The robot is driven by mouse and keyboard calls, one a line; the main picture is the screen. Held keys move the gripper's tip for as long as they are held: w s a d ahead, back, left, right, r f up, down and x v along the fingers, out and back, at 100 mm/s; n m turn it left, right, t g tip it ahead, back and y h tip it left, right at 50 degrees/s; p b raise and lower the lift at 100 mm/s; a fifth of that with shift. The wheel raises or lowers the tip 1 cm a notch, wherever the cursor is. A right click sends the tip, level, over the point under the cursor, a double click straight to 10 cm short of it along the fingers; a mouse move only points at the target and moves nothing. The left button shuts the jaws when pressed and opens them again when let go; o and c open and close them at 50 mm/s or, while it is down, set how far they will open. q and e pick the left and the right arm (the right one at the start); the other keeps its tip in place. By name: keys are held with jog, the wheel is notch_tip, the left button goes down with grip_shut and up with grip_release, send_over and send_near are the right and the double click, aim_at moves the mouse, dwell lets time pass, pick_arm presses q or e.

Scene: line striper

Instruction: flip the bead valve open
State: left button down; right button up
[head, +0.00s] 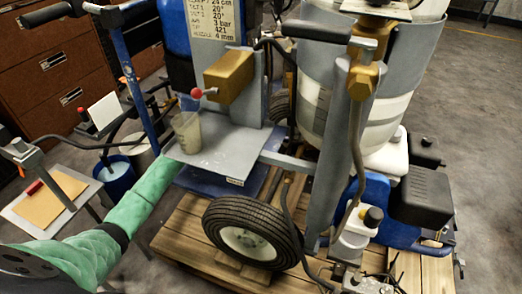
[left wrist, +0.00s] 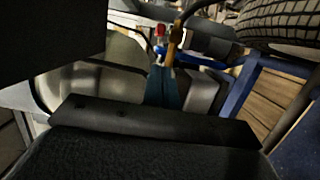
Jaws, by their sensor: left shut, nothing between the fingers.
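A brass block (head: 230,76) sits on the grey upright plate of the striper, below the printed label. A short lever with a red ball (head: 196,93) sticks out from its left side; this looks like the bead valve. A clear cup (head: 187,132) stands below the red ball on a grey tray (head: 225,148). My left arm in its green sleeve reaches up to the tray's left edge in the head view; its fingers are hidden there. In the left wrist view my left gripper (left wrist: 165,88) is shut and empty, with a small red-tipped part (left wrist: 160,30) beyond it. My right gripper is not in view.
A black tyre (head: 252,232) stands on a wooden pallet (head: 185,238) below the tray. A blue handle frame (head: 134,82) rises left of the tray. A side table with a clipboard (head: 52,197) and a blue bucket (head: 116,177) are at left. Hoses hang at right.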

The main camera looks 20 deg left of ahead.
pick_arm(q)
jog(key=p+x, duration=0.1)
jog(key=x, duration=0.8)
jog(key=shift+s+d, duration=0.15)
jog(key=shift+d, duration=0.25)
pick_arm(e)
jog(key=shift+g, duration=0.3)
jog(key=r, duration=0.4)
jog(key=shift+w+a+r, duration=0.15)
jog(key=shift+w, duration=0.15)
